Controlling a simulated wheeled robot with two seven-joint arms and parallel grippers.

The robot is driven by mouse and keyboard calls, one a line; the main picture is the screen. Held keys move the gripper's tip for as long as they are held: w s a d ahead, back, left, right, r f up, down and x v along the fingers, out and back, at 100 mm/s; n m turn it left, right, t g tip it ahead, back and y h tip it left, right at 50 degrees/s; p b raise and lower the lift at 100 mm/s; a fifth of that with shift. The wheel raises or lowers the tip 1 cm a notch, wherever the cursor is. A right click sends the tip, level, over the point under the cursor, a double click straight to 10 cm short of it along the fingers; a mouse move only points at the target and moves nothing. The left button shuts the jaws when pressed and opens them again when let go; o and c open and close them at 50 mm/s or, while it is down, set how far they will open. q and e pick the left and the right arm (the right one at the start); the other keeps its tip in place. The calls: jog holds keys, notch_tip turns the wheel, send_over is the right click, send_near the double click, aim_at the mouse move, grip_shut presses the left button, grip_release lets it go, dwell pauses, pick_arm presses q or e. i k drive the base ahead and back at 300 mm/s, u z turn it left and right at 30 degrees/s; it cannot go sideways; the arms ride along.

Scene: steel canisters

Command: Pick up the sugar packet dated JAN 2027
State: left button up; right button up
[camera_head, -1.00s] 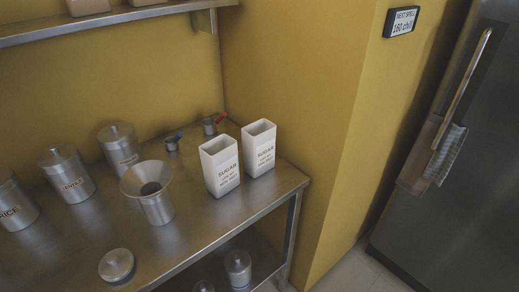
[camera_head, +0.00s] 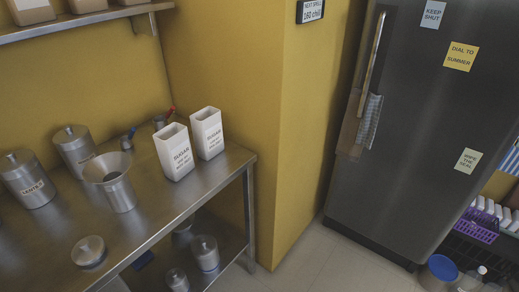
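Two white open-topped sugar packets stand upright side by side near the right end of the steel counter. The left packet (camera_head: 175,152) and the right packet (camera_head: 207,133) both read SUGAR, with smaller lines below that are too small to read surely, so I cannot tell which carries JAN 2027. Neither of my grippers shows in the view.
Steel canisters (camera_head: 27,180) and a funnel-topped canister (camera_head: 116,182) stand left of the packets. A loose lid (camera_head: 89,251) lies in front. A grey fridge (camera_head: 408,150) stands at right, with a purple basket (camera_head: 476,225) beyond. The floor (camera_head: 305,262) between is clear.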

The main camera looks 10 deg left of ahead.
aim_at(206, 124)
jog(key=z, duration=0.55)
jog(key=k, duration=0.8)
jog(key=z, duration=0.7)
jog(key=i, duration=1.95)
jog(key=u, duration=1.7)
jog(key=i, duration=0.85)
jog(key=u, duration=0.95)
